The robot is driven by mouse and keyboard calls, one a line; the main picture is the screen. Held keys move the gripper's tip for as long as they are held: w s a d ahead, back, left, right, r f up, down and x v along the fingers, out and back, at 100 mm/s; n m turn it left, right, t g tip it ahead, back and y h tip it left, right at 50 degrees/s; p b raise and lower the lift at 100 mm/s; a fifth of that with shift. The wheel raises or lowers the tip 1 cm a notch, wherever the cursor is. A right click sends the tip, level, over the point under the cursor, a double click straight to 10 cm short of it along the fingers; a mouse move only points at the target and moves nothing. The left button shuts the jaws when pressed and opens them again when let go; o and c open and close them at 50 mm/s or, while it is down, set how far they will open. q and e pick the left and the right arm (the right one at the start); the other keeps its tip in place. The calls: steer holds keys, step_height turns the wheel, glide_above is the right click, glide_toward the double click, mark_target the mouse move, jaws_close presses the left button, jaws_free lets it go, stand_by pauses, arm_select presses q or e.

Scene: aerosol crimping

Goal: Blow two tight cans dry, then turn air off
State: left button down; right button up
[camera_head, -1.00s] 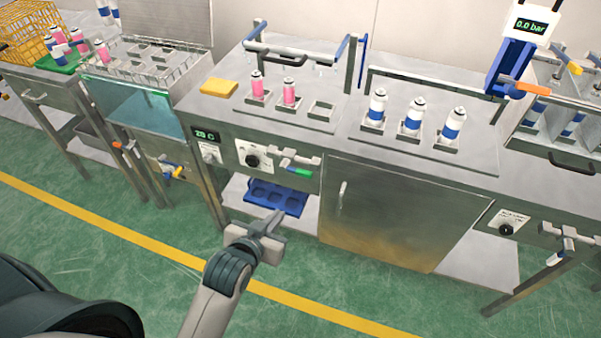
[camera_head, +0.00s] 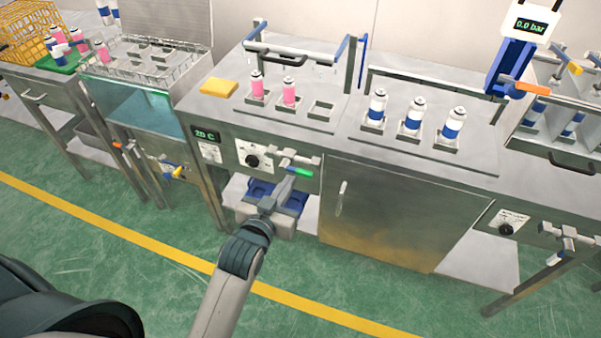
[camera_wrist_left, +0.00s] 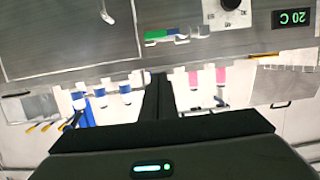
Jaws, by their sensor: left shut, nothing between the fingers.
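Two pink cans (camera_head: 257,88) (camera_head: 289,94) stand upright in square holders under the blow-off frame (camera_head: 300,58); the third holder (camera_head: 321,110) is empty. They also show in the left wrist view (camera_wrist_left: 221,76). A valve with a green handle (camera_head: 301,172) sits on the cabinet front beside a black dial (camera_head: 252,160); the handle also shows in the left wrist view (camera_wrist_left: 156,35). My left gripper (camera_head: 284,186) is shut and empty, just below and left of the green handle; I cannot tell whether they touch. My right gripper is out of view.
Several white-blue cans (camera_head: 414,117) stand in holders to the right. A yellow sponge (camera_head: 219,87) lies at left. A water bath (camera_head: 145,104) with a wire rack stands farther left. The cabinet door (camera_head: 390,215) is closed.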

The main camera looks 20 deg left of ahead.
mark_target(300, 173)
arm_select(q)
steer(key=shift+w, duration=0.1)
